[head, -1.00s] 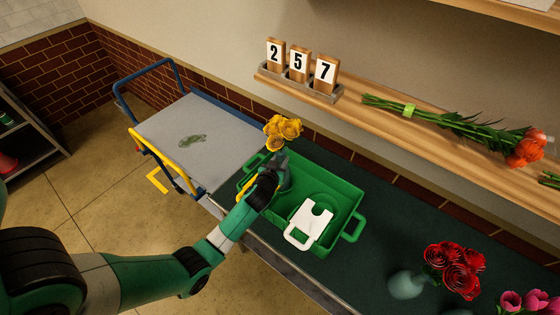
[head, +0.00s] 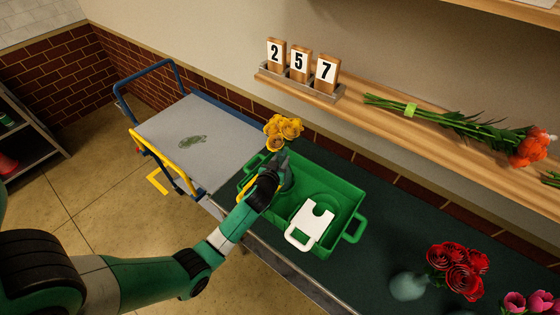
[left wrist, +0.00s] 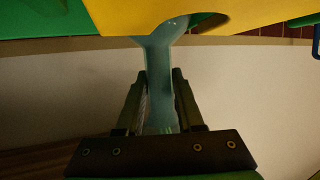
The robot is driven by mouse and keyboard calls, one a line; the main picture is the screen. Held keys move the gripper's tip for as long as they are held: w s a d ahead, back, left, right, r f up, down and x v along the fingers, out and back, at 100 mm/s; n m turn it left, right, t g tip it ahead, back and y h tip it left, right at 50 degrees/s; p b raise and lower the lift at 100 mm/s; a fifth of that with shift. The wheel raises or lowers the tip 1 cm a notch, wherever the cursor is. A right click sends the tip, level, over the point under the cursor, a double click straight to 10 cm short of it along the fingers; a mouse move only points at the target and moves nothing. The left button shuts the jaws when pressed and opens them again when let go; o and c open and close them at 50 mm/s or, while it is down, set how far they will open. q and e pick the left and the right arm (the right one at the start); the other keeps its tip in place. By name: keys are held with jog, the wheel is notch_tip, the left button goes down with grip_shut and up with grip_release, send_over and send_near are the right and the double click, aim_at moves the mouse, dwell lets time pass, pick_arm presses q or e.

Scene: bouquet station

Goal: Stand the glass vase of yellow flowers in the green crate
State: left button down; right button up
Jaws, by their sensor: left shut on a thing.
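The blue-grey glass vase (head: 287,180) with yellow flowers (head: 282,132) is upright or nearly so at the left end of the green crate (head: 345,192). My left gripper (head: 276,172) is shut on the vase. In the left wrist view my left gripper (left wrist: 160,105) has its fingers on either side of the vase's narrow part (left wrist: 158,85). The gripper hides part of the vase in the head view, and I cannot tell whether its base rests on the crate floor. My right gripper is not in view.
Red flowers in a vase (head: 408,286) stand to the right on the dark table (head: 375,265). A grey cart (head: 200,130) is to the left. A shelf (head: 360,110) runs along the wall behind.

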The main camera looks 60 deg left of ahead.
pick_arm(q)
jog(key=shift+s+f, duration=0.15)
jog(key=shift+f, duration=0.35)
jog(key=shift+s+f, duration=0.15)
jog(key=shift+f, duration=0.35)
jog(key=shift+c, duration=2.3)
grip_release()
jog(key=shift+d+f, duration=0.1)
jog(key=shift+f, duration=0.1)
jog(key=shift+r, duration=0.3)
jog(key=v, duration=0.4)
jog(key=r+p+v, duration=0.1)
jog(key=v, duration=0.2)
jog(key=p+v, duration=0.1)
jog(key=v, duration=0.3)
jog(key=shift+w+r, duration=0.1)
jog(key=shift+r, duration=0.4)
